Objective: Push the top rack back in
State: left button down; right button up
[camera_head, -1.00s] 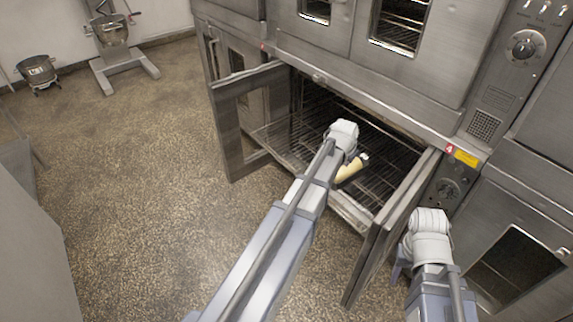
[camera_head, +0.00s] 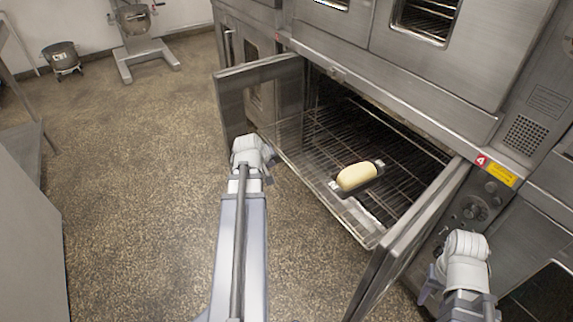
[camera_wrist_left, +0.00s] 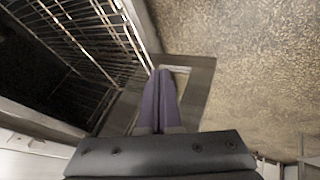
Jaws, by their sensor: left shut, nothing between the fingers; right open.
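The wire top rack (camera_head: 312,152) sticks out of the open lower oven, between its two open doors. A pale loaf in a dark pan (camera_head: 357,178) sits on it near the front edge. My left gripper (camera_head: 268,158) is shut and empty, by the rack's front left corner and the left door (camera_head: 262,82). In the left wrist view, its shut fingers (camera_wrist_left: 164,97) point toward the door's window frame (camera_wrist_left: 195,85), and the rack (camera_wrist_left: 85,35) shows at upper left. Contact cannot be told. My right gripper (camera_head: 430,285) is open, outside the right door (camera_head: 412,240).
The right door stands between my right arm and the rack. The upper oven (camera_head: 440,70) overhangs the opening. Open floor (camera_head: 140,190) lies to the left, with a mixer (camera_head: 135,30) and a pot (camera_head: 62,57) at the back.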

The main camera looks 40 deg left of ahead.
pick_arm(q)
jog(key=w+a+f+b, duration=0.1)
jog(key=w+f+b, duration=0.6)
jog(key=w+f, duration=0.1)
jog(key=shift+w+b, duration=0.3)
jog(key=shift+w, duration=0.4)
jog(key=shift+w, duration=0.1)
send_near(350, 138)
jog(key=x, duration=0.5)
jog(key=shift+d, duration=0.1)
jog(key=shift+w+d+r, duration=0.1)
jog(key=shift+w+d, duration=0.05)
jog(key=shift+w, duration=0.35)
